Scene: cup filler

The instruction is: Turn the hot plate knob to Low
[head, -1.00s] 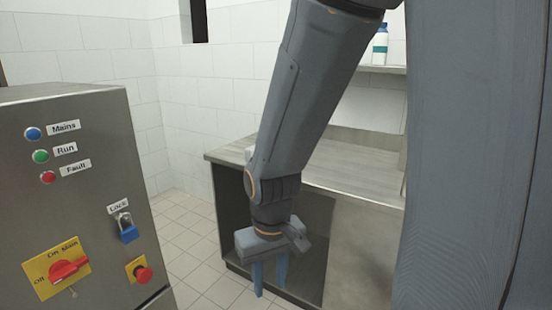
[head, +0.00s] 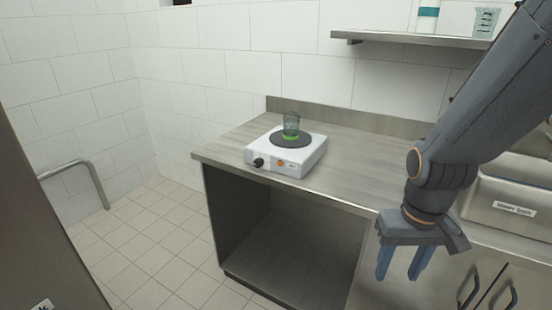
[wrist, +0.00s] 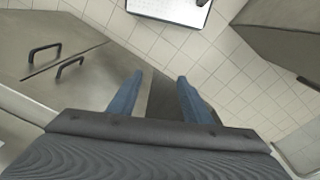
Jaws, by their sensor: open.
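The hot plate (head: 288,155) is a white box with a dark round plate, standing on the counter left of my arm. Its black knob (head: 258,162) is on the front face, at the left, next to an orange-red round part (head: 281,164). The knob's setting is too small to read. A glass beaker (head: 291,126) with green at its base stands on the plate. My gripper (head: 398,276) is open and empty, pointing down in front of the counter, to the right of the hot plate and lower. It also shows open in the wrist view (wrist: 158,88).
The counter (head: 225,150) has bare surface around the hot plate, above an open bay. A shelf (head: 400,39) with a bottle (head: 427,18) and a measuring beaker (head: 486,22) hangs above. A metal rail (head: 95,180) stands at left. Cupboard handles (head: 490,290) are at lower right.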

